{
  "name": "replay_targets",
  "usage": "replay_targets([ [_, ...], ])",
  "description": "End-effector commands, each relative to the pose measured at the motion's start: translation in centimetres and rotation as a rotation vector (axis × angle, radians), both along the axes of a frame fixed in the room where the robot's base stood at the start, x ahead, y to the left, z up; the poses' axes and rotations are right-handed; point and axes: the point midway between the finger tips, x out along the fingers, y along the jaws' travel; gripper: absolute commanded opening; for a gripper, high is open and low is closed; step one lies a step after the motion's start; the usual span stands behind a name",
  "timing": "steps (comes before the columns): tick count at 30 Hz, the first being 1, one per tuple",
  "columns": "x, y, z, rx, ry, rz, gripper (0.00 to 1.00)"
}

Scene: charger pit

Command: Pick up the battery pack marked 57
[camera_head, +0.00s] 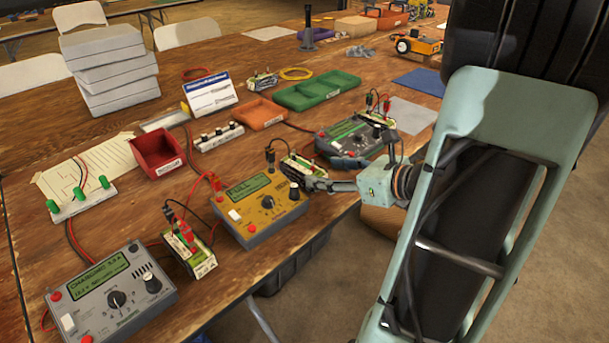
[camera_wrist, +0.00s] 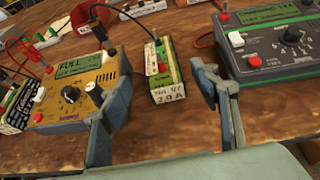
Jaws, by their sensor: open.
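The same pack (camera_head: 301,166) shows in the head view, right of the yellow charger. My gripper (camera_wrist: 161,72) is open, with the left finger beside the yellow charger and the right finger beside the green-grey charger. Neither finger visibly touches the pack. In the head view my gripper (camera_head: 335,174) reaches in from the table's front edge.
The yellow charger (camera_head: 257,207), reading FULL, and the green-grey charger (camera_head: 352,138) flank the pack closely. Another pack (camera_head: 190,248) with red leads stands left of the yellow charger. A grey charger (camera_head: 112,292) is at front left. Leads loop across the table.

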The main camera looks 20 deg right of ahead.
Motion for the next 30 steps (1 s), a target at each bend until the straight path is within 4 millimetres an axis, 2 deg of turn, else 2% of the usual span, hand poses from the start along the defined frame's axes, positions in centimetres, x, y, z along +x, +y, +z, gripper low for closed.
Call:
replay_targets([
  [4, 2.0, 0.9, -1.2, 0.0, 0.001, 0.004, 0.56],
  [13, 3.9, 1.5, -2.0, -0.002, 0.001, 0.003, 0.56],
  [21, 7.2, 2.6, -3.6, -0.003, 0.002, 0.004, 0.56],
  [28, 7.6, 2.6, -3.5, -0.002, 0.002, 0.002, 0.56],
  [30, 7.6, 2.6, -3.5, -0.002, 0.002, 0.002, 0.51],
])
